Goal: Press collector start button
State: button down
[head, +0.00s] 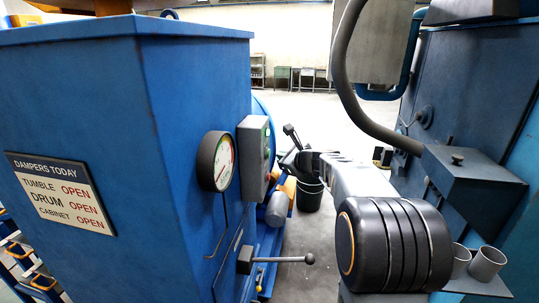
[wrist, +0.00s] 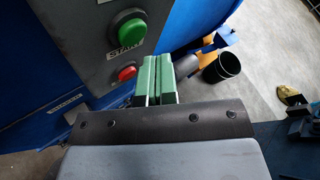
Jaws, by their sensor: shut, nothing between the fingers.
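In the wrist view, the box's plate (wrist: 90,50) carries a green button (wrist: 127,31) above a "START" label (wrist: 126,52). A red button (wrist: 125,73) sits below it. My gripper (wrist: 156,58) has its green fingers shut together and empty. The fingertips show to the right of both buttons, apart from them in the picture. My gripper also shows in the head view (head: 292,138), right of the box.
A round gauge (head: 217,162) and a ball-ended lever (head: 310,258) stick out from the cabinet near the box. A dark bucket (head: 309,192) stands on the floor beyond. A sign (head: 62,193) lists the tumble, drum and cabinet dampers as open. Blue machinery (head: 480,110) bounds the right.

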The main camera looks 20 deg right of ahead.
jog(key=shift+s+d, duration=0.35)
jog(key=shift+d, duration=0.3)
jog(key=shift+s+d, duration=0.4)
jog(key=shift+d, duration=0.25)
jog(key=shift+s+d, duration=0.35)
jog(key=shift+d, duration=0.3)
jog(key=s+a+f+n+g, duration=0.65)
jog(key=s+f+n, duration=0.35)
jog(key=n, duration=0.3)
jog(key=s+a+f+n+g+h, duration=0.1)
jog(key=s+a+n+h, duration=0.1)
jog(key=s+n, duration=0.5)
jog(key=s+a+f+n+g+h, duration=0.1)
jog(key=s+a+n, duration=0.4)
jog(key=s, duration=0.6)
jog(key=shift+s+a+f+n+g+h, duration=0.15)
jog(key=shift+s+a+n+g+h, duration=0.1)
jog(key=shift+n+g+h, duration=0.6)
